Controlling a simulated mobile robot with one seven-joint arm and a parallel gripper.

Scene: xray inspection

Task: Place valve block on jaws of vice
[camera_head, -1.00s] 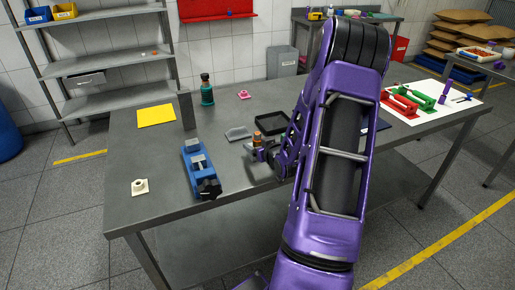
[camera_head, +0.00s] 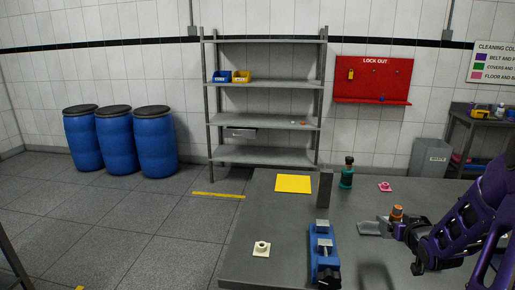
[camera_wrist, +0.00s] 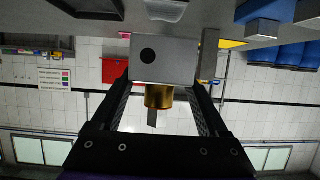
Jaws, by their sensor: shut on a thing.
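The valve block (camera_wrist: 164,59) is a silver-grey block with a dark round hole and a brass fitting. In the wrist view it sits between the two fingers of my gripper (camera_wrist: 160,92), which is shut on it. In the head view my gripper (camera_head: 399,226) is at the right, with the orange-brown fitting showing at its tip; the fingers are small there. The blue vice (camera_head: 325,258) stands on the table to the left of my gripper, with grey jaws on top and nothing seen on them. Part of the vice shows at the wrist view's upper right (camera_wrist: 262,11).
A grey scoop-like piece (camera_head: 370,229) lies left of my gripper. A grey upright post (camera_head: 325,189), green bottle (camera_head: 347,178) and yellow sheet (camera_head: 293,184) are behind the vice. A cream flanged part (camera_head: 261,249) lies left of it. A pink part (camera_head: 384,187) lies farther back.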

